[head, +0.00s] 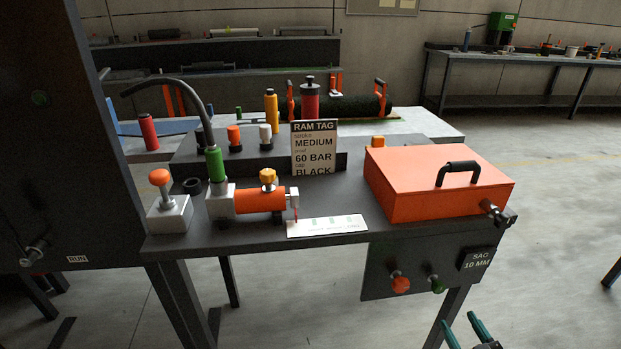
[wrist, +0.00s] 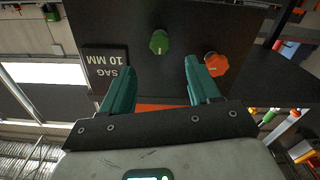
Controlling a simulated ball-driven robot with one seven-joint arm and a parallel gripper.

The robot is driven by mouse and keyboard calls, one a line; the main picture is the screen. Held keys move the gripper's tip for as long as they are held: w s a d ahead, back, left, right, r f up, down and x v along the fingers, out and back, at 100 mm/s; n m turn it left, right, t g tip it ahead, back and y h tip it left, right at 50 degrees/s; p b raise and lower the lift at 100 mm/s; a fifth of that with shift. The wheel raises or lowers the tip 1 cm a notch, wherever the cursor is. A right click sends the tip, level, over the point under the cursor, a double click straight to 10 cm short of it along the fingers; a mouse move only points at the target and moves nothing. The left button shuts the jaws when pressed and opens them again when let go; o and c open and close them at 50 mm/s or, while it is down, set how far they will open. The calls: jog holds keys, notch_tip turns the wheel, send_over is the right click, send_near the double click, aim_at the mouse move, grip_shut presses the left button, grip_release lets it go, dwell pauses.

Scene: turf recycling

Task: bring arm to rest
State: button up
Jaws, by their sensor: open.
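My gripper (head: 468,331) shows at the bottom right edge of the head view, below the bench's front panel. In the wrist view my gripper (wrist: 160,88) has its two teal fingers spread apart with nothing between them. Beyond the fingers is the dark panel (head: 378,268) with an orange knob (head: 400,283) and a green knob (head: 436,284). The wrist view also shows the green knob (wrist: 159,42) and the orange knob (wrist: 216,64). The fingertips look apart from both knobs. Most of my arm is out of view.
The bench (head: 340,200) carries an orange lidded box (head: 420,185), an orange cylinder (head: 260,200), a RAM TAG sign (head: 314,148) and a white strip (head: 327,225). A SAG 10 MM plate (head: 478,260) hangs at its right front. A dark cabinet (head: 60,140) stands left. The floor at right is mostly clear.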

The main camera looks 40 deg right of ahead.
jog(key=w+a+r+g+y+p, duration=0.1)
jog(key=w+a+g+y+p, duration=0.25)
jog(key=a, duration=0.25)
jog(key=w+a+r+g+y+p, duration=0.1)
jog(key=w+a+g+y+p, duration=0.2)
jog(key=a, duration=0.4)
jog(key=s+a+r+n+g+y+p, duration=0.1)
jog(key=s+a+r+g+p, duration=0.1)
jog(key=a, duration=0.4)
jog(key=s+a+r+n+g+y+p, duration=0.1)
jog(key=s+a+r+n+g+p, duration=0.1)
jog(key=s+a+g, duration=0.4)
notch_tip(320, 180, up, 3)
jog(key=shift+s+a+f+p, duration=0.1)
jog(key=shift+s+a+p, duration=0.35)
jog(key=shift+s+a, duration=0.2)
jog(key=shift+y, duration=0.25)
